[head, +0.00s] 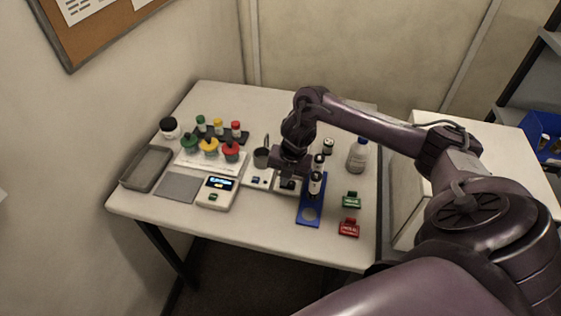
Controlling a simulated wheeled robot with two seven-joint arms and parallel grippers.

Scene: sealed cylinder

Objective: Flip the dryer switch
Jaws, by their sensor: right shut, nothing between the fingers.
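My right arm reaches over the table from the right, and its dark gripper (284,174) points down, shut and empty. It is above a small white device (258,180) with a dark control on its front, and hides part of it. A second dark control (289,184) shows just below the gripper. I cannot tell which is the dryer switch, its position, or whether the fingers touch it. My left gripper is not in view.
Right of the gripper, a blue rack (309,213) holds dark vials. Left are a scale-like device (216,193), colored-cap containers (209,146) and a grey tray (146,168).

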